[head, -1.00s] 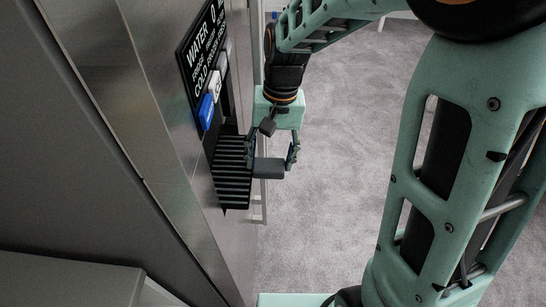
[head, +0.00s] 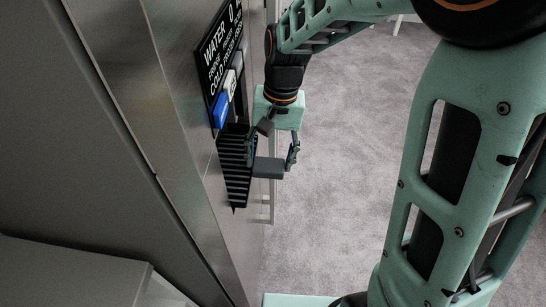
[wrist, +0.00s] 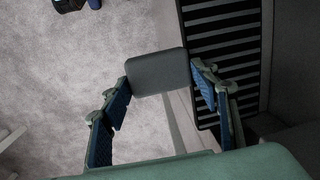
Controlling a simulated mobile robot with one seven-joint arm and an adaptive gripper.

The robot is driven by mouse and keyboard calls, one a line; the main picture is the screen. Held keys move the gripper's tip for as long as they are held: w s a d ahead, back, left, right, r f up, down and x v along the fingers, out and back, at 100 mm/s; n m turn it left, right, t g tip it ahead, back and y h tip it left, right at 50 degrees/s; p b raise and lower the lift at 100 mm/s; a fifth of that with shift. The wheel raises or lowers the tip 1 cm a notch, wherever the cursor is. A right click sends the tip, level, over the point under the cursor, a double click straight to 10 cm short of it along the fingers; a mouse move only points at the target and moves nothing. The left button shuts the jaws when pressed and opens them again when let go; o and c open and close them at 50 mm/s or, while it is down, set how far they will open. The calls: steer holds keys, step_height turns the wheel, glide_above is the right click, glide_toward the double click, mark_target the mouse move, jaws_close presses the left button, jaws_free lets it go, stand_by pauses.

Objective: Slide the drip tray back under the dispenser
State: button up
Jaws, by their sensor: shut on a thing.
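The drip tray (head: 234,180) is a black slatted grille jutting from the fridge front below the dispenser (head: 222,70). It also shows in the wrist view (wrist: 222,45) at the upper right. A grey tab (head: 268,168) sticks out from its outer edge. My gripper (head: 270,163) is at this tab, with one finger on each side. In the wrist view the tab (wrist: 158,72) sits between the blue-padded fingers, and my gripper is shut on it. The tray's inner edge, at the dispenser recess, is hard to make out.
The steel fridge front (head: 200,190) runs along the left. A blue button (head: 221,110) and a white button (head: 230,84) sit above the tray. Grey carpet (head: 345,130) to the right is clear. A pale box-like surface (head: 70,275) is at the lower left.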

mark_target(255, 161)
steer(key=shift+a, duration=1.8)
steer(key=o, duration=1.4)
